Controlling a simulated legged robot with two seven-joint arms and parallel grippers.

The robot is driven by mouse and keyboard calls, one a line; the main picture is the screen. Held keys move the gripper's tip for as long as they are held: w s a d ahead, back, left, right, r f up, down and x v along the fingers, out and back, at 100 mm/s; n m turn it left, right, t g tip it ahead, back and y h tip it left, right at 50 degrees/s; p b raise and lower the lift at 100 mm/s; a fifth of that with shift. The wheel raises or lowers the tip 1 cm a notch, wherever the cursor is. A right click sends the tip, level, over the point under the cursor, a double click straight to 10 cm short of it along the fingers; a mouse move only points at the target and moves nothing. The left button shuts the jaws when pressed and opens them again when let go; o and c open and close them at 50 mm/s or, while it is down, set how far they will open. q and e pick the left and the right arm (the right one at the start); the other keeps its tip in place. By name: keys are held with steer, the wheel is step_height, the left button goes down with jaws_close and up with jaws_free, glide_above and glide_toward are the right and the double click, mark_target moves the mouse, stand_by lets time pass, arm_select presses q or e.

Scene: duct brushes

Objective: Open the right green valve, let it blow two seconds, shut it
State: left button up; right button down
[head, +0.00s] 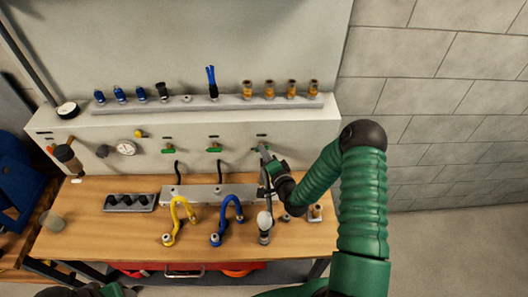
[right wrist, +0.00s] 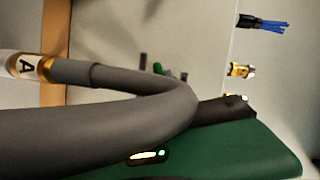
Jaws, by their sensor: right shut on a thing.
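My right gripper (head: 263,158) reaches the front panel at the rightmost of three green valves. It is shut on that right green valve (head: 256,149), though the gripper hides most of the valve and the grip itself. The middle green valve (head: 214,148) and left green valve (head: 168,150) are uncovered. In the right wrist view a thick grey hose (right wrist: 150,115) crosses close in front and hides the fingertips. It bends back beside a dark part of my gripper and has a brass collar and an "A" label (right wrist: 25,66). Only a piece of my left arm shows at the bottom left edge.
A yellow hose (head: 178,205) and a blue hose (head: 231,207) loop up from the bench (head: 110,232). A white-topped piece (head: 264,222) stands just below my right gripper. Brass fittings (head: 269,90) and blue ones line the rail above. A gauge (head: 126,147) sits left on the panel.

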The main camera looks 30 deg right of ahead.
steer(key=shift+w+a+r+n+g+h, duration=0.1)
steer(key=shift+n+g+h, duration=0.65)
steer(key=shift+n, duration=0.85)
steer(key=shift+a+r+n+g+h, duration=0.15)
steer(key=shift+n+g+h, duration=0.55)
steer(key=shift+n, duration=0.9)
steer(key=shift+w+a+f+n+g+h, duration=0.1)
steer(key=shift+n+g+h, duration=0.35)
steer(key=shift+n+g, duration=0.85)
steer(key=shift+n+t, duration=0.25)
steer(key=shift+n, duration=0.15)
steer(key=c, duration=1.5)
jaws_free()
steer(key=shift+o, duration=0.2)
steer(key=p+v, duration=0.6)
steer(key=v, duration=1)
steer(key=shift+s+a+p, duration=0.25)
steer(key=shift+s+p, duration=0.1)
steer(key=shift+p, duration=0.05)
